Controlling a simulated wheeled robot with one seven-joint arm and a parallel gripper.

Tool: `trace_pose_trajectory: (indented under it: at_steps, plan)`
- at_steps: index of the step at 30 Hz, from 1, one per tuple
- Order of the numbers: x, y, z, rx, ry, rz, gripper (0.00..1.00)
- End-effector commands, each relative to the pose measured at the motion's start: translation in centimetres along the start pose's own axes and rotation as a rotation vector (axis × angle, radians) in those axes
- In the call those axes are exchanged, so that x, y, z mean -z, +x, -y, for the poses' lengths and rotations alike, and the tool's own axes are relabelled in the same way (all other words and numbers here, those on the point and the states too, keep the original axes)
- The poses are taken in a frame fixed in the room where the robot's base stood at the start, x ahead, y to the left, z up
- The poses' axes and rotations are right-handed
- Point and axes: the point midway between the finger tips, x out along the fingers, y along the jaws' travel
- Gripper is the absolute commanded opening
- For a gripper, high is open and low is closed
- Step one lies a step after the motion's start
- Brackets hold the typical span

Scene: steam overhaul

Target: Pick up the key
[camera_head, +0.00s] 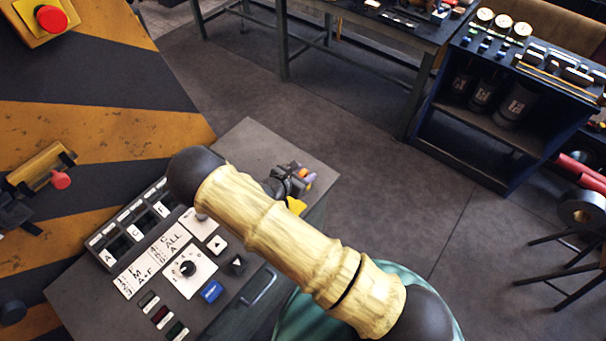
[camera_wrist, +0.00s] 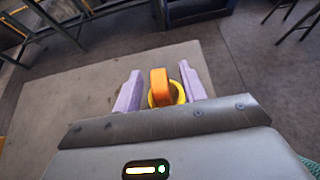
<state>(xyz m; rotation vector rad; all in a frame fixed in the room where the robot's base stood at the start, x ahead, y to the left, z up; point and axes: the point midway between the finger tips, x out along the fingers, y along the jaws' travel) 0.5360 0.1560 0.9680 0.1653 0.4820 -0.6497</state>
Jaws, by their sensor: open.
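In the wrist view, an orange upright piece that looks like the key (camera_wrist: 159,86) stands in a yellow ring (camera_wrist: 178,92) on a grey surface. My gripper (camera_wrist: 162,79) is open, with one purple finger on each side of the key and a visible gap to each. Whether the fingers reach down to the key's height is hard to tell. In the head view, my gripper (camera_head: 300,178) is small and partly hidden behind my arm, over the right part of the grey console top (camera_head: 262,143). A yellow patch (camera_head: 296,206) shows just below it.
The console carries a lettered switch row (camera_head: 135,222), a rotary knob (camera_head: 187,268) and a blue button (camera_head: 211,291). A striped panel (camera_head: 95,130) rises at left. A workbench (camera_head: 400,28) and dark shelf unit (camera_head: 480,140) stand beyond open floor.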

Motion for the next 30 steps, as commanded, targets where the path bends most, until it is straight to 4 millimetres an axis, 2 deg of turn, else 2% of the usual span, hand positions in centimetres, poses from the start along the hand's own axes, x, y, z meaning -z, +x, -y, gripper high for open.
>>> trace_pose_trajectory:
  at_steps: [16, 17, 21, 23, 30]
  plan:
    - [0.06, 0.16, -0.02, -0.001, 0.0, 0.0, 0.42]
    - [0.05, 0.16, -0.03, -0.001, 0.0, 0.0, 0.38]
    - [0.05, 0.15, -0.03, -0.001, 0.0, 0.0, 0.1]
    - [0.05, 0.15, -0.03, -0.001, 0.0, 0.0, 0.0]
    - [0.02, 0.15, -0.04, -0.001, 0.0, 0.0, 0.0]
